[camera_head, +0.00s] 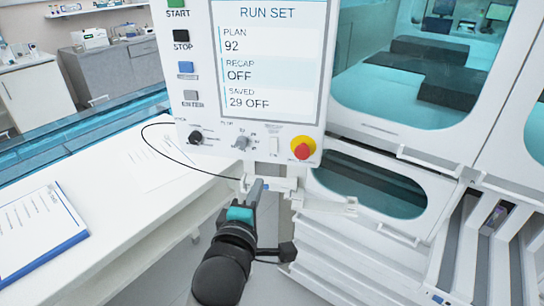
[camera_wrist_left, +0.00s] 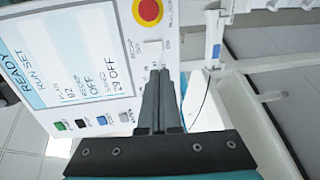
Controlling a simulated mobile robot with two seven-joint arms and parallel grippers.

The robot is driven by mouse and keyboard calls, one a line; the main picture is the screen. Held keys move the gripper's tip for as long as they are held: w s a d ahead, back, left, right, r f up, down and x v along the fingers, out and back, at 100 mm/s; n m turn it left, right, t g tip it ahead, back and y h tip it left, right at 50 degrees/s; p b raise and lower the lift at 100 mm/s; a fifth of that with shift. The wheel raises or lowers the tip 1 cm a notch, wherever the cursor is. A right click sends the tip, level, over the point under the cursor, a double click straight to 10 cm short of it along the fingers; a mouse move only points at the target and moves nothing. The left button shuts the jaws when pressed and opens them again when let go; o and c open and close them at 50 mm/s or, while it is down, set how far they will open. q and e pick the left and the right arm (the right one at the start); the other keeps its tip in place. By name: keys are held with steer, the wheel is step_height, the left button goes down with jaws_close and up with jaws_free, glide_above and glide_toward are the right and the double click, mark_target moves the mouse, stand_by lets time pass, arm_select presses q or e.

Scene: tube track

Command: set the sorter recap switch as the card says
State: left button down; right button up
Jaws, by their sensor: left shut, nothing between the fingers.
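The recap switch (camera_head: 274,146) is a small white rocker on the white control panel, left of the red stop button. It also shows in the left wrist view (camera_wrist_left: 152,47); I cannot tell which way it is tipped. The screen (camera_head: 266,60) reads RUN SET, PLAN 92, RECAP OFF, SAVED 29 OFF. My left gripper (camera_head: 256,184) is shut and empty, its tips just below the switch; in the left wrist view the fingertips (camera_wrist_left: 159,73) point at it, and contact cannot be told. A clipboard (camera_head: 74,241) with a sheet lies on the counter; its writing is illegible. My right gripper is not in view.
The red stop button (camera_head: 302,150) on yellow sits close right of the switch. Knobs (camera_head: 240,143) are on its left. A thin black cable loops over the white counter (camera_head: 130,205), where a loose paper (camera_head: 160,162) lies. Machine windows and racks stand at right.

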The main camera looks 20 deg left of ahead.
mark_target(273, 152)
arm_select(q)
steer(key=w, duration=0.4)
steer(key=w+f, duration=0.1)
steer(key=w, duration=0.4)
steer(key=w+a+f, duration=0.1)
steer(key=w, duration=0.4)
stand_by(0.4)
steer(key=shift+w+f+b, duration=0.15)
steer(key=shift+f+b, duration=0.05)
steer(key=shift+b, duration=0.65)
steer(key=shift+r, duration=0.25)
steer(key=shift+f, duration=0.1)
